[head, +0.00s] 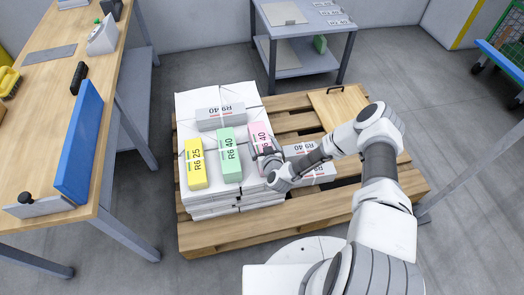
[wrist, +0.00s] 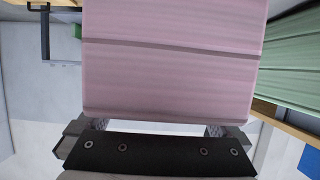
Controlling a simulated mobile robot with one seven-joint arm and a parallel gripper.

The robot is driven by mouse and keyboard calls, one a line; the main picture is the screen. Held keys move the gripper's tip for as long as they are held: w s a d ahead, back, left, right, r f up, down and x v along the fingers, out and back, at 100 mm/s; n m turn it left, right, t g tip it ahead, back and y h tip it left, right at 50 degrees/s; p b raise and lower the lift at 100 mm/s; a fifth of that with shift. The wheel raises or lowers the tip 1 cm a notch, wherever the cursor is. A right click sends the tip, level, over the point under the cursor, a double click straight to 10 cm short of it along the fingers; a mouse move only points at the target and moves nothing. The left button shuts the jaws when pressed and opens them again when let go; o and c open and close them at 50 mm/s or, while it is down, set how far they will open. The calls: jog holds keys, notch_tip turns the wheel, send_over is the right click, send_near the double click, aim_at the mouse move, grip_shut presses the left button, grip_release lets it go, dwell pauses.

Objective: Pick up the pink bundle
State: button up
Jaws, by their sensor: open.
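The pink bundle (head: 260,133), marked R6 40, lies on the white paper stack (head: 207,88) at its right side, right of the green bundle. My gripper (head: 268,157) is open at the near part of the pink bundle, and my wrist hides some of it. In the wrist view the pink bundle (wrist: 172,65) fills the middle, close in front of the gripper's dark palm. Parts of the fingers show at its two lower corners. Their tips are hidden, so I cannot tell whether they touch it.
The green bundle (head: 229,160) stands close on the left, then the yellow bundle (head: 195,165). A grey bundle (head: 220,117) lies behind them. Another grey bundle (head: 318,171) lies under my arm on the wooden pallet (head: 240,237). A workbench (head: 45,125) stands left.

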jog(key=shift+x, duration=0.85)
jog(key=shift+r, duration=0.1)
grip_shut()
jog(key=shift+w+r, duration=0.1)
jog(key=shift+r, duration=0.05)
